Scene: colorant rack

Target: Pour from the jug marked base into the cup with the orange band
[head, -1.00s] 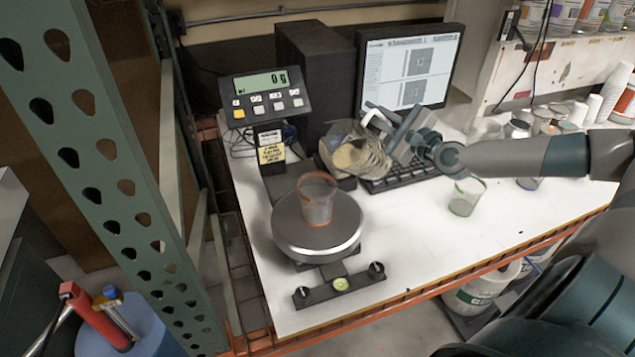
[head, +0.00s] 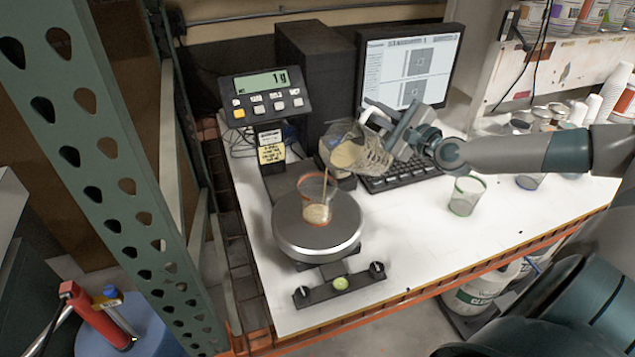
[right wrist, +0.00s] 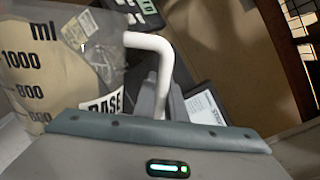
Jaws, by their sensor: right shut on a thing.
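The clear jug (head: 350,148) holds a beige liquid and is tilted to the left above the scale's right side. In the right wrist view the jug (right wrist: 50,70) shows ml marks and the word BASE. My right gripper (head: 393,128) is shut on its white handle (right wrist: 155,60). A thin beige stream runs down into the clear cup with the orange band (head: 316,195), which stands on the round scale pan (head: 290,235). Some beige liquid lies in the cup's bottom. The scale display (head: 263,83) reads 1 g. My left gripper is not in view.
A cup with a green band (head: 466,195) stands on the white table right of the scale. A keyboard (head: 400,175) and monitor (head: 408,65) are behind the jug. Several cups and cans stand at the back right. A green perforated post (head: 110,190) rises at the left.

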